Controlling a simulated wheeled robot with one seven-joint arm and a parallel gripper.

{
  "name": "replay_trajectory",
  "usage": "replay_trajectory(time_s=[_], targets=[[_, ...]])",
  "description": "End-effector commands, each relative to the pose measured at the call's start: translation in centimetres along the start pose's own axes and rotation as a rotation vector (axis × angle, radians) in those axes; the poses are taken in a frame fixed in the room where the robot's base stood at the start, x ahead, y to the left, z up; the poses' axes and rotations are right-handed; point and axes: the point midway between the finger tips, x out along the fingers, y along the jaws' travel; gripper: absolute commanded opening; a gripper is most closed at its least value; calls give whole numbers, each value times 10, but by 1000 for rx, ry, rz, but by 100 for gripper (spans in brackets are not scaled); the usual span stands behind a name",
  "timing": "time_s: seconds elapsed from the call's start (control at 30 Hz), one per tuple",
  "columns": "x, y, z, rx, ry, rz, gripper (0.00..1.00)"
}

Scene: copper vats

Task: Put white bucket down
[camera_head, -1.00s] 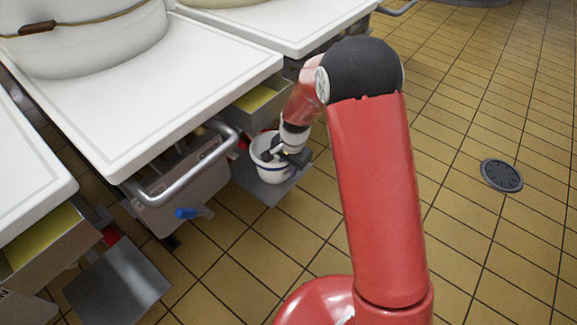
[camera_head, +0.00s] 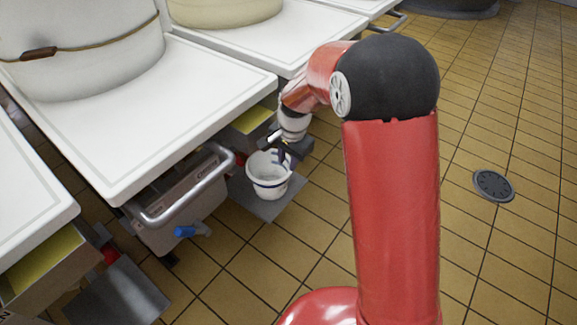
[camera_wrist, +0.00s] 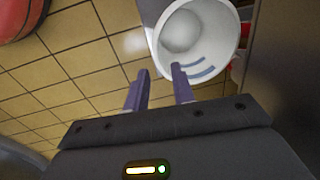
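The white bucket (camera_head: 268,178) with a dark band stands upright on a grey metal plate (camera_head: 240,192) below the counter, in the head view. The wrist view looks into its empty white interior (camera_wrist: 205,25). My gripper (camera_wrist: 158,72) is open, its two purple fingers apart with a clear gap and nothing between them. The right fingertip overlaps the bucket's near rim in the picture; the left one is outside it. I cannot tell whether they touch. In the head view my gripper (camera_head: 284,152) is at the bucket's upper right side.
White counters (camera_head: 150,105) overhang the bucket on the left, with large pale vats (camera_head: 80,45) on them. A metal handle bar (camera_head: 190,190) and a blue valve handle (camera_head: 186,231) stick out nearby. A floor drain (camera_head: 493,185) lies right; the tiled floor there is clear.

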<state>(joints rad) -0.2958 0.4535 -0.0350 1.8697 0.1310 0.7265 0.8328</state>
Motion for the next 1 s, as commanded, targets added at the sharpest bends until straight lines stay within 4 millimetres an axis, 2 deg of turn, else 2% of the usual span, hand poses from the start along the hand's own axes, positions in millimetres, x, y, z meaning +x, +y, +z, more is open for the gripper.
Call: replay_trajectory(time_s=[0.23,0.37,0.47,0.6,0.7,0.83,1.0], targets=[[-9,2,0,-4,2,-2,25],[-36,14,0,-41,24,-24,25],[-78,37,3,-111,61,-54,25],[-136,83,18,-238,132,-87,25],[-168,118,33,-328,188,-99,25],[-199,164,58,-444,268,-102,25],[-217,214,90,-574,363,-82,25]])
